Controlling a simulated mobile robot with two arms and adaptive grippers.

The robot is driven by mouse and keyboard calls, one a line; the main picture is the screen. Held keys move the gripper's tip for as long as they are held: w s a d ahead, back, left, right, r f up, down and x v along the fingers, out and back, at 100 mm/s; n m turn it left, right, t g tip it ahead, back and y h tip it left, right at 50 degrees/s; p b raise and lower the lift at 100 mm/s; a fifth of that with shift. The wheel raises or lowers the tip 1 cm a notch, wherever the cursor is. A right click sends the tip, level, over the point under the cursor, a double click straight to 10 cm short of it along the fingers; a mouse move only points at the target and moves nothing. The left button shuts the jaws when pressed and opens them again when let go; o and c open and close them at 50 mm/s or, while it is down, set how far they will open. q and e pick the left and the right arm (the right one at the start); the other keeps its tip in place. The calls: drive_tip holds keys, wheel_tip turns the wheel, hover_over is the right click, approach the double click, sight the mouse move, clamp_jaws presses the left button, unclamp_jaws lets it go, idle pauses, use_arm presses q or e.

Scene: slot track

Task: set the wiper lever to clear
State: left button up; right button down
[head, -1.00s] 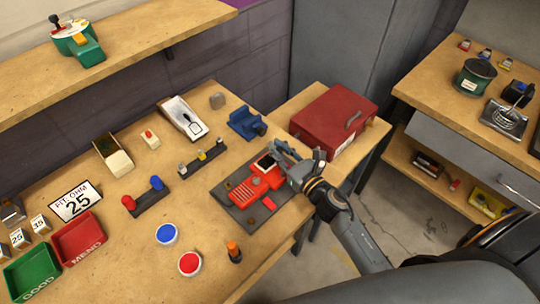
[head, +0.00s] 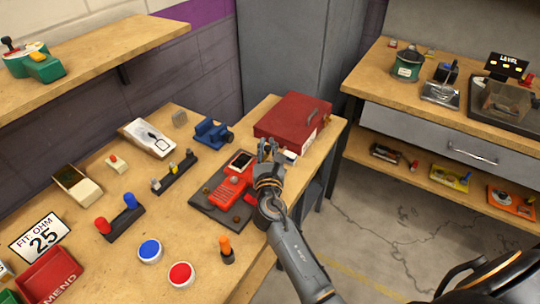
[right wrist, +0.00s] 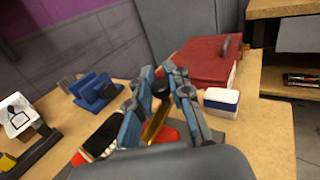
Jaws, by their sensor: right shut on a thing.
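My right gripper (head: 268,152) is at the far right corner of the red device (head: 232,190), which lies on a dark grey plate (head: 207,204). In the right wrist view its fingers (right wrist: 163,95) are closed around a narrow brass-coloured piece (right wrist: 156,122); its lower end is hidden. I cannot read any "clear" mark or tell for sure which part is the wiper lever. A green unit with a dark-knobbed lever (head: 33,62) stands on the upper left shelf, far from the gripper. My left gripper is not in view.
A red metal box (head: 290,120) stands behind the gripper, with a white-and-blue block (right wrist: 222,102) beside it. A blue vise-like holder (head: 212,133) is to the left. Red and blue buttons (head: 181,274) and an orange-topped tool (head: 226,248) are nearer. The bench's front right is clear.

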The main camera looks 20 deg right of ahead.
drive_tip(key=shift+s+a+f+m+g+h+b, duration=0.15)
drive_tip(key=shift+f+m+g+h+b, duration=0.15)
drive_tip(key=shift+m+h, duration=0.2)
drive_tip(key=c, duration=1.4)
unclamp_jaws()
drive_tip(key=shift+o, duration=0.6)
drive_tip(key=shift+a+r, duration=0.1)
drive_tip(key=shift+r, duration=0.15)
drive_tip(key=v, duration=1.2)
